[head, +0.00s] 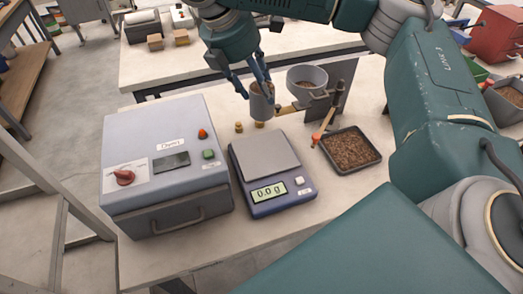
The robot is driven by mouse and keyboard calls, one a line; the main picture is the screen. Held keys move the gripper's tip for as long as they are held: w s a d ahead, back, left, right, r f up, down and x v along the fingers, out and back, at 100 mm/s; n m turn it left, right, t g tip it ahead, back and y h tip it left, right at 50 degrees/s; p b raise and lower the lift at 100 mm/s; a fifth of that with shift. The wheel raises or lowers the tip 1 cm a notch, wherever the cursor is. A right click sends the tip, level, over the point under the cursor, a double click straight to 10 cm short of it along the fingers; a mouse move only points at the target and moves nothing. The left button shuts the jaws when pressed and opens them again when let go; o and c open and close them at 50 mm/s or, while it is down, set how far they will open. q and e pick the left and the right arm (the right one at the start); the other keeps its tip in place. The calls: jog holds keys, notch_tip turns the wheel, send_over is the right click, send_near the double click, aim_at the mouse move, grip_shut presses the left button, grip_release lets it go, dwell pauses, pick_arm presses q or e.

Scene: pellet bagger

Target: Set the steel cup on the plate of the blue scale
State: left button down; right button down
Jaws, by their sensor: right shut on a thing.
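The steel cup (262,106) is a small grey cylinder with brown stuff showing at its mouth. My right gripper (261,84) reaches down from the top and is shut on the cup's upper part. The cup looks upright and is behind the blue scale, beside the hopper; I cannot tell whether it touches the bench. The blue scale (284,202) stands mid-bench with a bare grey plate (266,153), and its display reads 0.0 g. My left gripper is not in view.
A grey box machine (165,160) with a red knob stands left of the scale. A metal hopper (307,77) holds pellets behind it. Small brass weights (239,127) stand behind the scale.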

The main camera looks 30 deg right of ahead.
jog(key=f, duration=0.1)
jog(key=d+f+n, duration=0.1)
jog(key=w+f+n+b, duration=0.1)
jog(key=f, duration=0.1)
jog(key=shift+d+t, duration=0.25)
jog(key=shift+t, duration=0.15)
jog(key=shift+w+d+f+p, duration=0.1)
jog(key=shift+f+p, duration=1.05)
jog(key=shift+f, duration=5.8)
jog(key=c, duration=0.9)
grip_release()
